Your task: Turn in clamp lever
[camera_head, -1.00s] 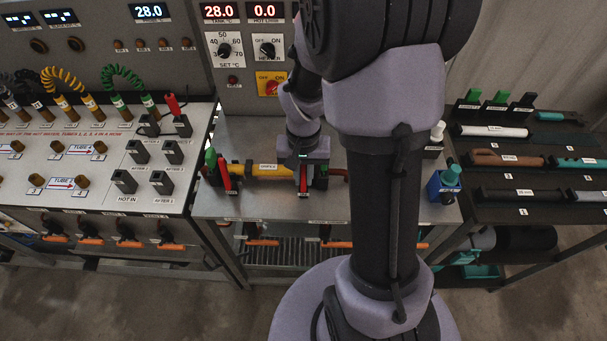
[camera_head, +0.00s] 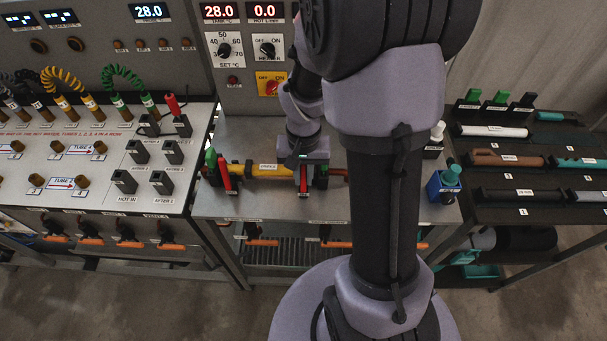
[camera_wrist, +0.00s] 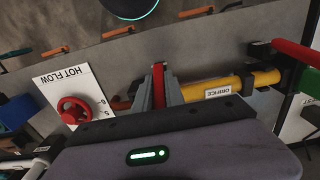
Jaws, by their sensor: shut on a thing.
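The yellow tube marked ORIFICE (camera_head: 262,170) lies across the steel bench between two clamps. In the wrist view the same yellow tube (camera_wrist: 228,86) runs to the right of my gripper. My gripper (camera_head: 303,182) points down at the tube's right end; in the wrist view the gripper (camera_wrist: 158,90) is shut on a red clamp lever (camera_wrist: 158,74) held between its fingers. The right clamp's body is mostly hidden by the fingers. The left clamp has another red lever (camera_head: 224,177), apart from my gripper; this lever also shows in the wrist view (camera_wrist: 296,52).
A HOT FLOW plate with a red knob (camera_wrist: 72,110) is close to the gripper in the wrist view. A blue valve block (camera_head: 443,187) stands at the bench's right. A panel with displays rises behind, and a parts rack (camera_head: 510,180) stands at right.

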